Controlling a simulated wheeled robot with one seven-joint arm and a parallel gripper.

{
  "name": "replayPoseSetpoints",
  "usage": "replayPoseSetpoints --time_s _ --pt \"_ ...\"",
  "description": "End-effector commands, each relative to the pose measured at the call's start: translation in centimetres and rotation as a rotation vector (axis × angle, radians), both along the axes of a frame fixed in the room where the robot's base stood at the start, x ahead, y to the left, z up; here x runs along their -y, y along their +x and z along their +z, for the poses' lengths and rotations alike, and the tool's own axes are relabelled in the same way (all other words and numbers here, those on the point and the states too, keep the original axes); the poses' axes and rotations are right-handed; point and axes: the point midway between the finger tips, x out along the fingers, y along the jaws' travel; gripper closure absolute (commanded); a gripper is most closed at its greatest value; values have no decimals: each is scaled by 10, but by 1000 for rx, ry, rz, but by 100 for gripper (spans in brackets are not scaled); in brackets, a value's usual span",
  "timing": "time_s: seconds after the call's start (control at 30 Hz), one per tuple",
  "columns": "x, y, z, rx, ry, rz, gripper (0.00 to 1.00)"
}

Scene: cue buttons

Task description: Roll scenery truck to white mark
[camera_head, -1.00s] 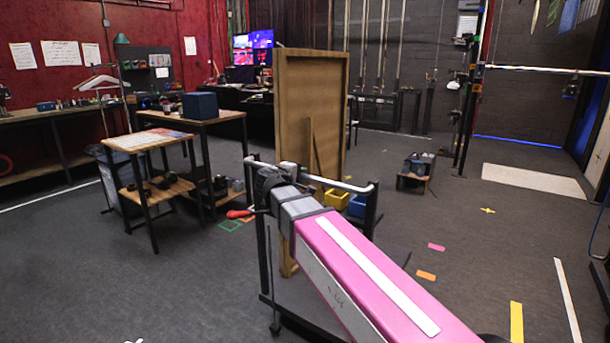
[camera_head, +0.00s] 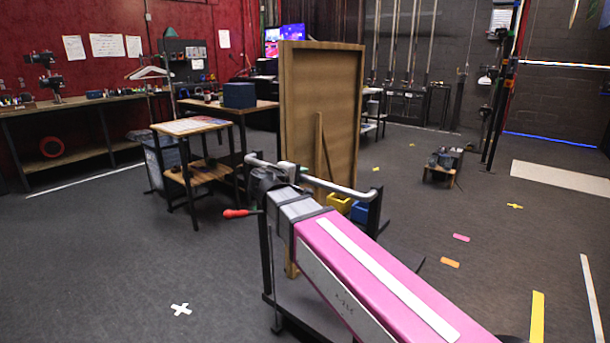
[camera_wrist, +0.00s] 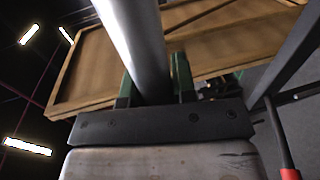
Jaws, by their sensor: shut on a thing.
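The scenery truck (camera_head: 266,270) is a dark wheeled frame with a silver push bar (camera_head: 340,188) and a tall wooden flat (camera_head: 325,95) standing upright on it. My gripper (camera_head: 268,178) is shut on the left part of the push bar. In the wrist view the gripper's green fingers (camera_wrist: 153,88) sit on either side of the silver bar (camera_wrist: 138,45), with the wooden flat (camera_wrist: 85,75) behind. A red-ended lever (camera_head: 240,213) sticks out left of the truck. The white cross mark (camera_head: 181,309) lies on the floor left of the truck, apart from it. My pink arm hides part of the truck's base.
A small table (camera_head: 190,126) and a desk with a blue box (camera_head: 239,95) stand behind left. Yellow (camera_head: 339,203) and blue bins show behind the push bar. A low stand (camera_head: 440,175) is at right. Open floor surrounds the white mark. Coloured tape marks lie at right.

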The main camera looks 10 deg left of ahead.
Motion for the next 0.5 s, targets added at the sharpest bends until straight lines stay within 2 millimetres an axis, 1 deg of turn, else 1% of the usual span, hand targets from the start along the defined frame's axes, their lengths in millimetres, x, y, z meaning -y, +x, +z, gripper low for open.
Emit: replayPoseSetpoints --time_s 0.4,0.43,0.47,0.5 --pt "-2 -5 -2 -5 4 0 100" --pt "-2 -5 -2 -5 5 0 65" --pt "-2 -5 -2 -5 5 0 55" --pt "-1 -4 -2 -5 4 0 49"
